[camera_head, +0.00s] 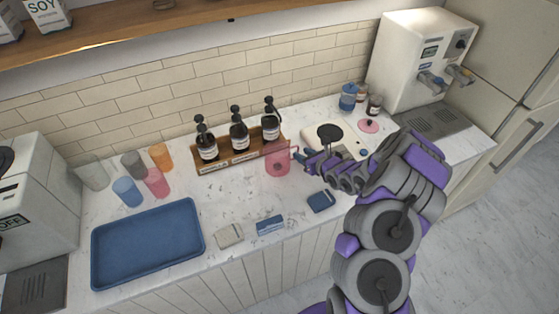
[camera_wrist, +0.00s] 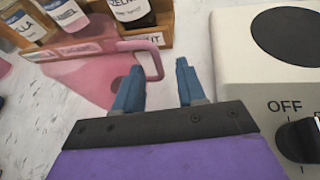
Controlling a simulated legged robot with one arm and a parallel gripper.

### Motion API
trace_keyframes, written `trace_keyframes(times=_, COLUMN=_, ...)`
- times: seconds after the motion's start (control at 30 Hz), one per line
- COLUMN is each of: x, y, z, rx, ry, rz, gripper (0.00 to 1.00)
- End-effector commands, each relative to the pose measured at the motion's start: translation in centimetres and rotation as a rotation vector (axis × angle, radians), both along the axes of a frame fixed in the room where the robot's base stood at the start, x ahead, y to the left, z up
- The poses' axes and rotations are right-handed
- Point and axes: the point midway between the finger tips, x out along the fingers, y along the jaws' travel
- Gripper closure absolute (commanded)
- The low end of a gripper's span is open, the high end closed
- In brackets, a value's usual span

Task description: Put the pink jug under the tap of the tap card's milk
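The translucent pink jug (camera_head: 278,162) stands upright on the counter in front of the bottle rack, its handle toward my gripper. In the wrist view the jug (camera_wrist: 95,80) lies just ahead, with its handle (camera_wrist: 158,62) near the gap between my fingertips. My gripper (camera_wrist: 160,72) is open, with nothing held; it also shows in the head view (camera_head: 302,160), close to the jug's right side. The white dispenser (camera_head: 412,58) with two taps (camera_head: 432,82) stands at the back right. Its small labels are too small to read, and a grey drip tray (camera_head: 432,121) lies below.
A rack (camera_head: 240,157) of pump bottles stands behind the jug. A white hot plate with a knob (camera_wrist: 270,85) sits right of my gripper. A blue jar (camera_head: 348,97), other jars and a pink disc (camera_head: 369,126) stand before the dispenser. A blue tray (camera_head: 100,262) and several cups are left.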

Motion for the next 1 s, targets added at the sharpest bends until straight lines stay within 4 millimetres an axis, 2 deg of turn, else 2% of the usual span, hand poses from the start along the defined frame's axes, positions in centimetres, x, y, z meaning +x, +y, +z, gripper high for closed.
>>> trace_keyframes(times=0.13, x=1.05, y=0.62, z=-0.36, rx=-0.001, ry=-0.005, rz=0.001, gripper=0.60)
trace_keyframes(times=0.37, x=1.18, y=0.66, z=-0.33, rx=0.001, ry=-0.005, rz=-0.001, gripper=0.60)
trace_keyframes(times=0.8, x=1.16, y=0.65, z=-0.36, rx=0.002, ry=-0.005, rz=-0.001, gripper=1.00)
trace_keyframes(times=1.0, x=1.17, y=0.65, z=-0.36, rx=0.002, ry=-0.005, rz=-0.001, gripper=1.00)
